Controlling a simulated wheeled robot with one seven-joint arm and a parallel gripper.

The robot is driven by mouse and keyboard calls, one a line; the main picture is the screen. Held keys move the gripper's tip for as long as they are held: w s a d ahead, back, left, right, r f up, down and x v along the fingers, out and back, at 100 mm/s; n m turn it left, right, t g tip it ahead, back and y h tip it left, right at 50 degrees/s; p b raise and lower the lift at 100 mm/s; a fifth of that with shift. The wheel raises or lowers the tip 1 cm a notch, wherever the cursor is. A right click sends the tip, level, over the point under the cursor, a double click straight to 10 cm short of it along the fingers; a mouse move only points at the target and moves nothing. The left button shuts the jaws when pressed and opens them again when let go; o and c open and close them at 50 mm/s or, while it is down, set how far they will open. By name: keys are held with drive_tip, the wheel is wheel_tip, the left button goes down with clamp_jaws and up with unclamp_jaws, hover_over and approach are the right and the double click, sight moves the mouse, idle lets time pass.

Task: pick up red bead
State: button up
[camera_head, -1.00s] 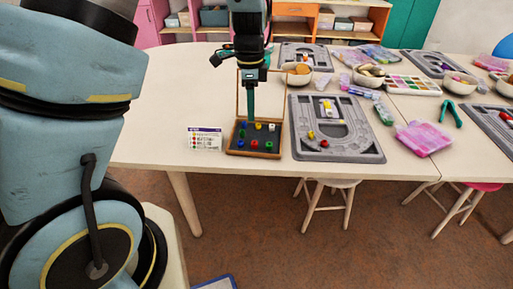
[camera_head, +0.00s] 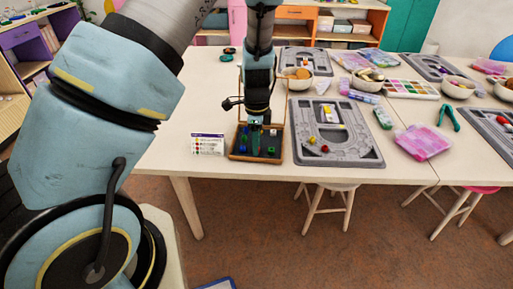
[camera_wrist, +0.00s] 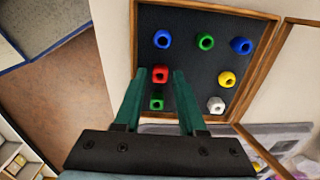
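The red bead (camera_wrist: 160,74) lies in the dark tray with a wooden rim (camera_wrist: 268,40). In the wrist view it shows between the two green fingertips of my gripper (camera_wrist: 160,76), which stand open on either side of it. I see a gap beside the bead and cannot tell how high the tips are above it. In the head view my gripper (camera_head: 255,145) is over the tray (camera_head: 256,160) and hides the red bead.
A green bead (camera_wrist: 157,101) lies close to the red one, between the fingers. Blue (camera_wrist: 162,39), yellow (camera_wrist: 227,79) and white (camera_wrist: 216,105) beads are spread about the tray. A printed card (camera_head: 207,144) stands left of it; a grey bead board (camera_head: 370,150) lies right.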

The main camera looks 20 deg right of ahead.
drive_tip(key=shift+f, duration=0.35)
drive_tip(key=shift+c, duration=0.2)
clamp_jaws()
